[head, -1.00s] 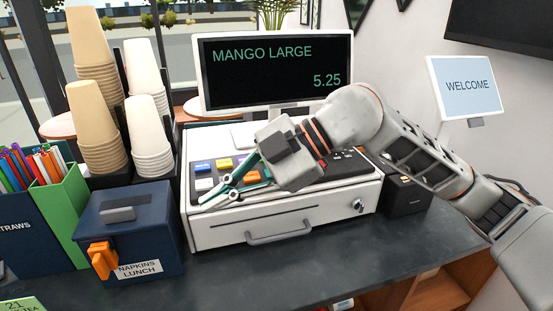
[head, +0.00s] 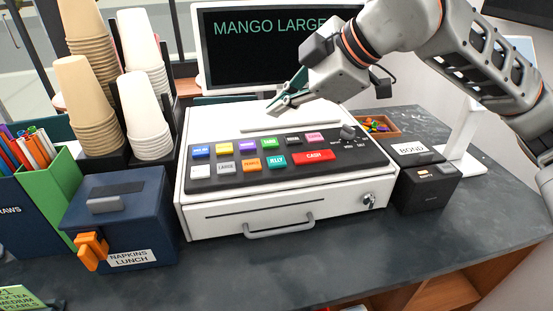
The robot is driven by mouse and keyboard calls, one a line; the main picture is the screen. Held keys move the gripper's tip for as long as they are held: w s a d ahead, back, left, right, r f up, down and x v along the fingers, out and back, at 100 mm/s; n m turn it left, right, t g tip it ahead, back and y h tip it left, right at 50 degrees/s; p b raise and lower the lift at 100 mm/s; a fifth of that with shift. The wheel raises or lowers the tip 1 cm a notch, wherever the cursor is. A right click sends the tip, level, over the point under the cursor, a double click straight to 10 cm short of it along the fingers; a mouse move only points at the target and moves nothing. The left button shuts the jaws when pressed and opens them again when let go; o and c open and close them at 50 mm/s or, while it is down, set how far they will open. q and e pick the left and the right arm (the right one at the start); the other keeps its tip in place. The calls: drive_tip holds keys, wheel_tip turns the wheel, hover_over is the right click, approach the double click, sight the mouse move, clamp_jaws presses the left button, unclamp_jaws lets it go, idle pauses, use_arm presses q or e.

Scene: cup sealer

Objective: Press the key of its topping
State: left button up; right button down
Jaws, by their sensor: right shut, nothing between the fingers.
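The cash register (head: 215,222) is white with a dark keypad of coloured keys. Its front row has a white key (head: 200,171), a grey LARGE key (head: 226,167), an orange key (head: 252,165), a teal JELLY key (head: 276,161) and a red CASH key (head: 314,156). The back row has blue, yellow, purple, green, dark and pink keys, with lettering too small to read surely. The display (head: 265,62) reads MANGO LARGE; my right arm covers its right part. My right gripper (head: 276,105) is shut and empty above the register's rear, apart from the keys. My left gripper is out of view.
A green order card (head: 20,298) shows MEDIUM and PEARLS at the lower left. A blue napkin box (head: 120,215) and cup stacks (head: 150,120) stand left of the register. A black box (head: 425,190) stands right. The front counter (head: 300,265) is clear.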

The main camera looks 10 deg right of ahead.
sight(279, 162)
drive_tip(key=shift+f, duration=0.1)
wheel_tip(279, 162, down, 8)
drive_tip(key=b, duration=0.4)
drive_tip(key=shift+f+b, duration=0.3)
drive_tip(key=shift+b, duration=0.15)
drive_tip(key=shift+f, duration=0.1)
idle(1.1)
drive_tip(key=shift+f+b, duration=0.35)
drive_tip(key=shift+b, duration=0.25)
